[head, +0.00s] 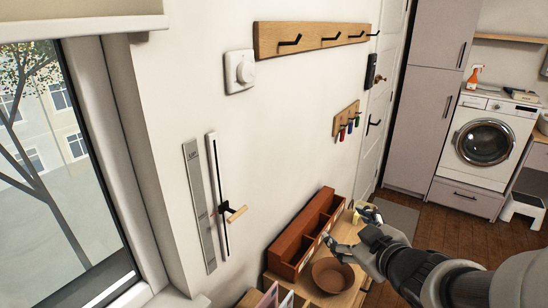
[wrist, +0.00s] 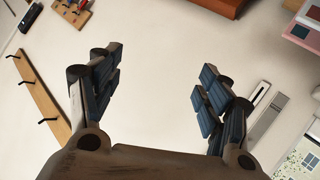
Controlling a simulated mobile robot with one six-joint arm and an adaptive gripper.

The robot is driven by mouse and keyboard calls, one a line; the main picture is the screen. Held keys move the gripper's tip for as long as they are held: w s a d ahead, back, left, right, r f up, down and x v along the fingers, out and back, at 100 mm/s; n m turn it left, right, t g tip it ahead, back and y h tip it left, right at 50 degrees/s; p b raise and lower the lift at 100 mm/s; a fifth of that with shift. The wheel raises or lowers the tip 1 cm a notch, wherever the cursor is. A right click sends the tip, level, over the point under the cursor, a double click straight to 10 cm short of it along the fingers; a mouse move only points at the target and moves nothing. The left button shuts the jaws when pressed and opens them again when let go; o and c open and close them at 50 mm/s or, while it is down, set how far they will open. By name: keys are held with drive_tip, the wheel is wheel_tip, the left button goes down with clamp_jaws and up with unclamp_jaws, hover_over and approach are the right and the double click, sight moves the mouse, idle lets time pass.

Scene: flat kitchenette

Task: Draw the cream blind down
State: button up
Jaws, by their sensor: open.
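The cream blind (head: 85,10) is rolled up at the top left of the head view, with its pale bottom edge across the top of the window (head: 60,150). Most of the glass below is uncovered. On the wall right of the window is a vertical slotted rail (head: 214,165) with a wooden handle (head: 237,213), beside a grey marked strip (head: 199,205). My gripper (wrist: 157,85) is open and empty, fingers wide apart. In the head view it is above the wooden bench, right of the handle and well apart from it. The blind does not show in the wrist view.
A reddish-brown divided box (head: 300,235) and a round brown bowl (head: 333,275) stand on a wooden bench below my gripper. A hook rail (head: 310,38), a white dial (head: 239,71) and a key rack (head: 346,120) are on the wall. The wall between is bare.

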drive_tip(key=a+n+y+p, duration=0.1)
drive_tip(key=a+n+y, duration=0.2)
drive_tip(key=a+y, duration=0.2)
drive_tip(key=n+g+y+p, duration=0.1)
drive_tip(key=n+g+y, duration=0.1)
drive_tip(key=g+y, duration=0.35)
approach(235, 212)
drive_tip(key=shift+t+y, duration=0.75)
drive_tip(key=shift+t, duration=0.2)
drive_tip(key=x, duration=0.3)
drive_tip(key=f+x, duration=0.1)
drive_tip(key=x, duration=0.2)
drive_tip(key=f+b+x, duration=0.1)
drive_tip(key=x, duration=0.3)
drive_tip(key=shift+s+a+f, duration=0.15)
drive_tip(key=shift+s+f, duration=0.05)
drive_tip(key=shift+s, duration=0.05)
drive_tip(key=shift+c, duration=0.3)
